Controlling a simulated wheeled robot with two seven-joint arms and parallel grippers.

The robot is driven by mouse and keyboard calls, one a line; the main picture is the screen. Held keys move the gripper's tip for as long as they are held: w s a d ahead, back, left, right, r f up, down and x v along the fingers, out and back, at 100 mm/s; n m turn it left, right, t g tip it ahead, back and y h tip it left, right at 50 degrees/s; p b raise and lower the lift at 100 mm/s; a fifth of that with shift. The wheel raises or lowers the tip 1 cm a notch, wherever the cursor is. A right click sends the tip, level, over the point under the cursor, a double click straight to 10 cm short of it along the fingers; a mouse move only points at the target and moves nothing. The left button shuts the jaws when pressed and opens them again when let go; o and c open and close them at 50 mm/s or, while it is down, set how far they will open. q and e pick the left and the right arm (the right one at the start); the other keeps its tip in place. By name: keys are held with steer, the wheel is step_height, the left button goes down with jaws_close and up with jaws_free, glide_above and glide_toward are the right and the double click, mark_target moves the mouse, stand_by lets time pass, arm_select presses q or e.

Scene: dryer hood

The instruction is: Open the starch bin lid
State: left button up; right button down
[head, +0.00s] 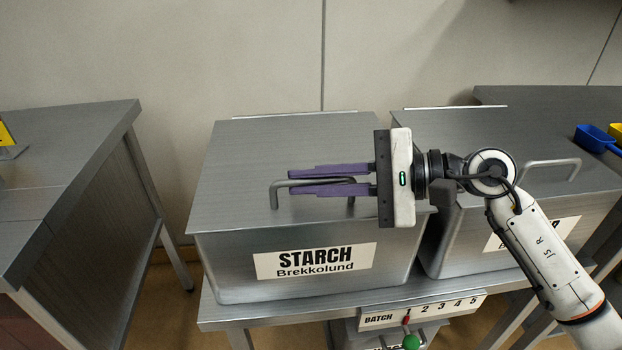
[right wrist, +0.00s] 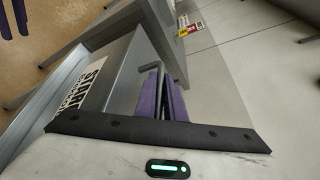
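The starch bin (head: 225,268) is a grey metal box labelled "STARCH Brekkolund". Its flat lid (head: 240,160) lies down on it. The lid's bar handle (head: 274,196) stands up near the front edge. My right gripper (head: 290,184) reaches in from the right, its purple fingers above and below the handle bar in the picture and closed on it. In the right wrist view the handle (right wrist: 152,55) runs in between the fingers (right wrist: 166,82). My left gripper (right wrist: 14,18) shows at the top left of the right wrist view, its two fingers apart and empty.
A second lidded bin (head: 455,235) with its own handle (head: 550,163) stands close on the right. A metal table (head: 75,150) is at the left, with a floor gap before the bin. A wall (head: 220,60) rises behind. A blue scoop (head: 592,138) lies far right.

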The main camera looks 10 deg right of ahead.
arm_select(q)
steer(key=shift+r, duration=0.1)
